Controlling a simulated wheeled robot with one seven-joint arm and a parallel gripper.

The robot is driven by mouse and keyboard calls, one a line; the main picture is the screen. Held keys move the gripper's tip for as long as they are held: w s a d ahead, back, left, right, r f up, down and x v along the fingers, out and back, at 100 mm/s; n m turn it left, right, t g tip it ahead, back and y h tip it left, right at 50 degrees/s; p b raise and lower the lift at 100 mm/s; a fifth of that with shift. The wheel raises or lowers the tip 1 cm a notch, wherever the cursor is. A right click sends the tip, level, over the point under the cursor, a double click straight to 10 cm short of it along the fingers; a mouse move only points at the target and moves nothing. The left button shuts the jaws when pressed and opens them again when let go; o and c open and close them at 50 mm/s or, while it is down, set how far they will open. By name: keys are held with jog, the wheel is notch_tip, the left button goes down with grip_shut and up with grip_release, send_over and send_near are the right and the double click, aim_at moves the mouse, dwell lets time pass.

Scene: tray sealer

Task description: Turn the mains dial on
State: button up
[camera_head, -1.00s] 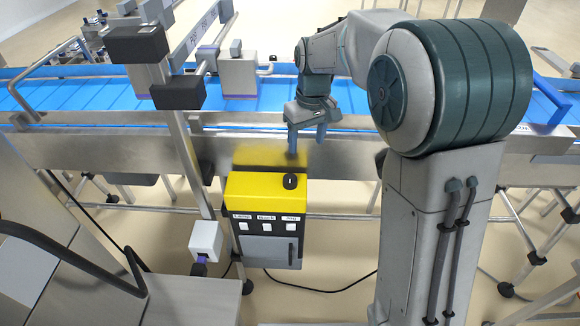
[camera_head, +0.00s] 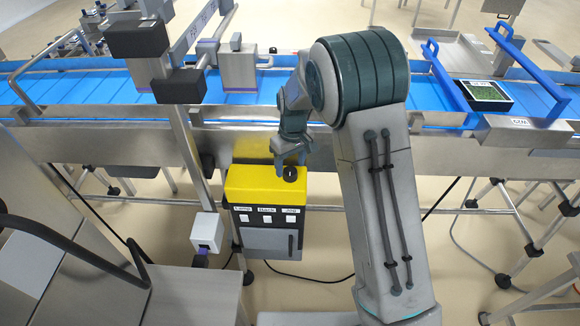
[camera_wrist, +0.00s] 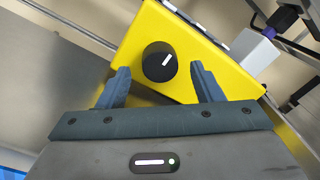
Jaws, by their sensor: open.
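The mains dial (camera_wrist: 159,62) is a round black knob with a white pointer mark, on the top of a yellow-topped control box (camera_head: 250,184). In the head view the dial (camera_head: 290,173) is partly hidden by my gripper (camera_head: 290,160), which points down just above it. In the wrist view my gripper (camera_wrist: 160,88) is open. Its two blue-grey fingers stand left and right of the dial, a little short of it in the picture. I cannot tell whether they touch it. The white mark points up and to the right in the wrist view.
The box front has several labelled white buttons (camera_head: 267,218). A grey post with a white box (camera_head: 206,232) stands left of it. The blue conveyor (camera_head: 60,92) with its steel side (camera_head: 80,148) runs behind. A black tray with green contents (camera_head: 486,92) sits at the right.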

jog(key=shift+f, duration=1)
jog(key=c, duration=1)
